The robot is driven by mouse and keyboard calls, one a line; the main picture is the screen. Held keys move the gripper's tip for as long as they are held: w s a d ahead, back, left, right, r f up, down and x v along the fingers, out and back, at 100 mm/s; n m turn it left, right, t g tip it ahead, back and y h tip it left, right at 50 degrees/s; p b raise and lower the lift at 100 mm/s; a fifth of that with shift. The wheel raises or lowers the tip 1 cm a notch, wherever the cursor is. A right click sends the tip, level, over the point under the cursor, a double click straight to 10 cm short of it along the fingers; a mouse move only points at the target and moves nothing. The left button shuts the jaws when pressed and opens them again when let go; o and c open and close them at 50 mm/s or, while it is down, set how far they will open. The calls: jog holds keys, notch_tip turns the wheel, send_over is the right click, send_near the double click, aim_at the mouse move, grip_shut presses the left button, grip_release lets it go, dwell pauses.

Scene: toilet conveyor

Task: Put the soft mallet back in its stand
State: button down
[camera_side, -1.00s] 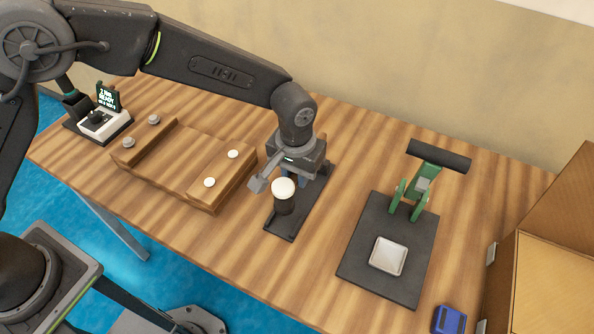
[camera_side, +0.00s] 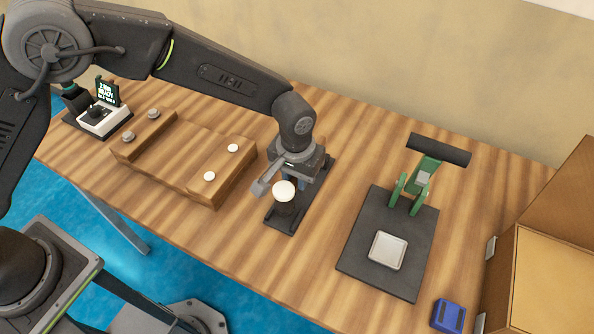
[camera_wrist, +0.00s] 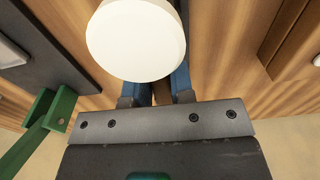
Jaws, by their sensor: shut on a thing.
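The soft mallet shows its round white head (camera_side: 284,191) in the side view, and the white head (camera_wrist: 136,40) fills the top centre of the wrist view. My gripper (camera_wrist: 155,92) is shut on the mallet, its blue fingers partly behind the head. A strip of brown, perhaps the handle, shows between the fingers. In the side view my gripper (camera_side: 285,178) is above the dark stand (camera_side: 283,224), with the head right over its dark upright cup. Whether the mallet touches or sits in the cup cannot be told.
A wooden block (camera_side: 190,160) with round studs lies to the left. A dark plate (camera_side: 360,262) with a green press (camera_side: 415,190) and a white square dish (camera_side: 388,251) lies to the right. A blue object (camera_side: 449,316) and a cardboard box (camera_side: 545,270) are further right.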

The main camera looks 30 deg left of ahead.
jog(key=shift+f, duration=1.1)
jog(key=c, duration=0.9)
grip_release()
jog(key=shift+f, duration=0.1)
notch_tip(320, 180, up, 14)
jog(key=shift+s, duration=0.3)
jog(key=shift+f, duration=0.1)
